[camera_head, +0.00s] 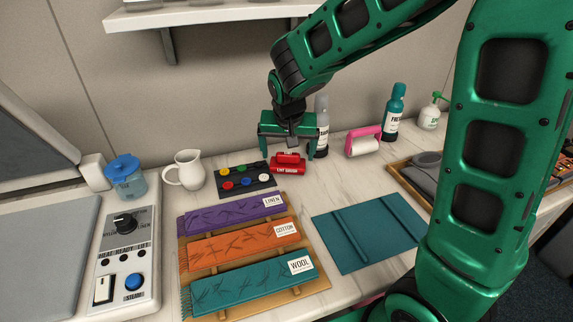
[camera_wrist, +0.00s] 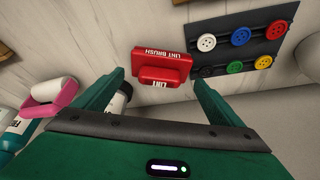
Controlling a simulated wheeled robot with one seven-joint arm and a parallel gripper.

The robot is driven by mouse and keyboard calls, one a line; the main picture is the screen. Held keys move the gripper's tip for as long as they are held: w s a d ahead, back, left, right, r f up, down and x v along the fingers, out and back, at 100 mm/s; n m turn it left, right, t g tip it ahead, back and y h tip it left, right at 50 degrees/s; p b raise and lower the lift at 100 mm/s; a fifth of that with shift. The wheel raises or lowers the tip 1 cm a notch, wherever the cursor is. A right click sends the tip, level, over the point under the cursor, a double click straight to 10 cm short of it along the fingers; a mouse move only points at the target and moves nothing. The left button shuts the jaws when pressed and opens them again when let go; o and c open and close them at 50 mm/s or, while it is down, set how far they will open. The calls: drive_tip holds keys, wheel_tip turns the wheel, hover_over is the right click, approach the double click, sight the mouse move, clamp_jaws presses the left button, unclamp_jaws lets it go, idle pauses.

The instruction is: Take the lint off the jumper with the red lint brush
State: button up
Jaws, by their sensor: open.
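The red lint brush (camera_head: 288,168) lies on the counter behind the fabric samples, with white lettering on its front. My gripper (camera_head: 288,152) is open above it, with one finger towards each side. In the wrist view the lint brush (camera_wrist: 162,66) shows between and just beyond the tips of my gripper (camera_wrist: 157,79). I see no clear contact. A grey folded cloth item (camera_head: 422,172) lies in a wooden tray at the right, partly hidden by my arm; I cannot tell whether it is the jumper. No lint can be made out on it.
A button card (camera_head: 246,181) lies close beside the brush. A white jug (camera_head: 186,170), a pink-handled lint roller (camera_head: 363,143) and bottles (camera_head: 394,112) stand nearby. Purple, orange and teal fabric strips (camera_head: 240,285) and a teal sheet (camera_head: 350,256) cover the front counter.

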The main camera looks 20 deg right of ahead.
drive_tip(key=shift+x, duration=1.45)
drive_tip(key=c, duration=1)
drive_tip(key=shift+o, duration=0.2)
drive_tip(key=shift+r, duration=0.15)
drive_tip(key=shift+r, duration=0.6)
wheel_tip(320, 180, up, 3)
drive_tip(key=shift+r, duration=0.1)
drive_tip(key=s+a+r, duration=0.6)
drive_tip(key=a, duration=0.4)
drive_tip(key=shift+r, duration=0.2)
